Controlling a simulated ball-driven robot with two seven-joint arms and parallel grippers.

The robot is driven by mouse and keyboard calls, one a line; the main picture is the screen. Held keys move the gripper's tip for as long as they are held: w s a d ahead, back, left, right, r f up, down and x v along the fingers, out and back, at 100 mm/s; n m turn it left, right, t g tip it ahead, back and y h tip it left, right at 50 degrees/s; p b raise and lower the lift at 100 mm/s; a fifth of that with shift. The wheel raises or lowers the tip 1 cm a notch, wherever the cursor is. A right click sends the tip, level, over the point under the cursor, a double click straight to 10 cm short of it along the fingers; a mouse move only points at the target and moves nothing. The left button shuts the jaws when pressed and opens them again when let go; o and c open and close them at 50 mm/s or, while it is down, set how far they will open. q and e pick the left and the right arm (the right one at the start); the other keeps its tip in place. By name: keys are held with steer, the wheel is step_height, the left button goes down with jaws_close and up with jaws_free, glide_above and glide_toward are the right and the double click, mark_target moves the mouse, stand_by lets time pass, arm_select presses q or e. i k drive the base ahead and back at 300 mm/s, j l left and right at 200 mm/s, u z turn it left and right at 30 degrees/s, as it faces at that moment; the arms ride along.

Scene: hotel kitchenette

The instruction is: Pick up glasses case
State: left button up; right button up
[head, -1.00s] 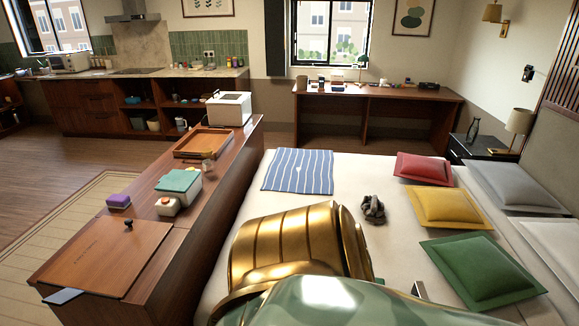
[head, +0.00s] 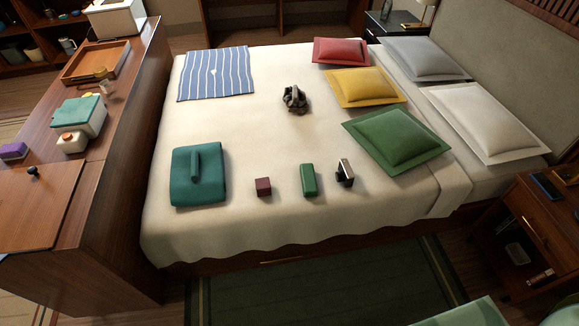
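On the near part of the bed lie several small things. A rounded green oblong case (head: 308,180), which looks like the glasses case, lies on the white cover. A small maroon box (head: 263,187) is to its left. A dark upright item with a light-brown face (head: 345,172) is close to its right. A folded teal cloth or pouch (head: 198,177) with a teal roll on it lies further left. Neither of my grippers shows in the head view. Nothing touches or hides the green case.
The bed (head: 270,130) also holds a striped cloth (head: 216,73), a dark crumpled item (head: 295,99) and several pillows. A wooden cabinet (head: 110,190) stands along the left, a nightstand (head: 540,225) at right. Dark rug floor (head: 320,290) is clear in front.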

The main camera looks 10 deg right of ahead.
mark_target(309, 179)
steer(key=z, duration=0.65)
steer(key=i+l+u, duration=0.2)
steer(key=l, duration=0.15)
steer(key=i+l+u, duration=0.25)
steer(key=l+u, duration=0.2)
steer(key=l, duration=0.25)
steer(key=i+l+u, duration=0.1)
steer(key=l+u, duration=0.15)
steer(key=l, duration=0.15)
steer(key=i+l+u, duration=0.2)
steer(key=l, duration=0.2)
steer(key=k, duration=0.1)
